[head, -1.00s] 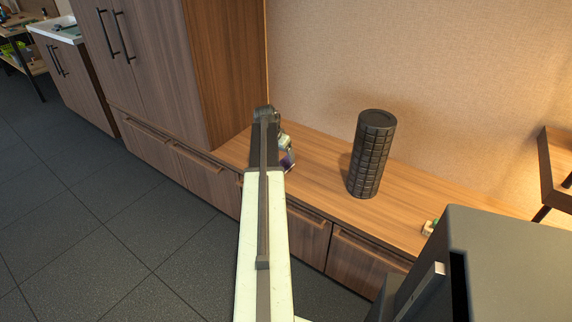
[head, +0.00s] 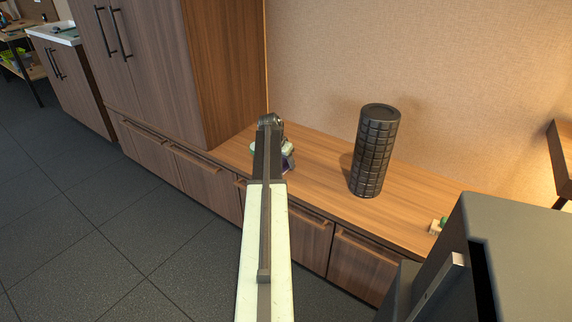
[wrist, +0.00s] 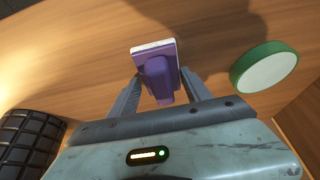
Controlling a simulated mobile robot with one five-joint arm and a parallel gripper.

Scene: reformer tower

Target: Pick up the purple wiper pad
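The purple wiper pad (wrist: 157,72) lies on the wooden bench top in the wrist view, with a pale edge at its far end and a raised purple grip facing me. My gripper (wrist: 161,76) is open, with one finger on each side of the pad's grip. Small gaps show between the fingers and the grip, and I cannot tell whether either finger touches the pad. In the head view my arm hides most of this spot.
A round green-rimmed thing with a pale top (wrist: 266,68) lies right of the pad. A black ribbed roller (head: 375,150) stands upright on the bench (head: 325,185). A small green and cream item (head: 438,226) lies farther right. A tall wooden cabinet (head: 225,75) borders the bench's left end.

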